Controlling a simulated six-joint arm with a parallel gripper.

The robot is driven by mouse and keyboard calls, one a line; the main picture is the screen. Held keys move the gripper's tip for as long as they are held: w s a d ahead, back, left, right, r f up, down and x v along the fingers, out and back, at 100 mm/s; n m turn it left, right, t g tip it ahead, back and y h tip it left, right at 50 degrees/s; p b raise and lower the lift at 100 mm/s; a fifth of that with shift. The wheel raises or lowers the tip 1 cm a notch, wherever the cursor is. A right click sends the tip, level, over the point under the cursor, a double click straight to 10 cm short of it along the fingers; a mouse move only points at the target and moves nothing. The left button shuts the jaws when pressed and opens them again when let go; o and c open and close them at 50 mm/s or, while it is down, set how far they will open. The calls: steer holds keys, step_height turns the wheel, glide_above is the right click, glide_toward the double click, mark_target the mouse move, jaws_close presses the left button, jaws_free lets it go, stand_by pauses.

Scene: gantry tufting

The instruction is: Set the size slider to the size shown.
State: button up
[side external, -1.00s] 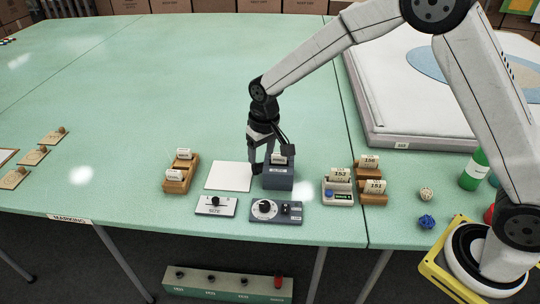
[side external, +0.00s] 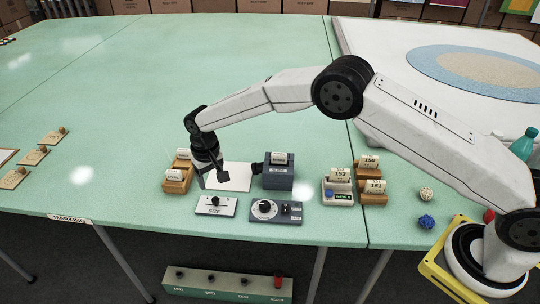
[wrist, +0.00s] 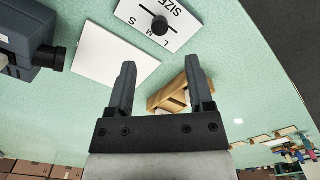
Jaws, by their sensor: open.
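The size slider (side external: 215,206) is a white panel with a black knob at the table's front edge. In the wrist view the slider panel (wrist: 172,16) carries the letters L, M and S and the word SIZE; its knob (wrist: 160,25) stands near the middle of its track. My gripper (side external: 212,182) is open and empty, pointing down just behind the slider, above the table and apart from the knob. Its two fingers (wrist: 160,80) show spread in the wrist view.
A dial panel (side external: 276,211) sits right of the slider. A white sheet (side external: 232,176) lies behind it. A wooden card holder (side external: 177,186) is close on the left.

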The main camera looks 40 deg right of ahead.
mark_target(215, 198)
steer(key=shift+f, duration=3.9)
jaws_close()
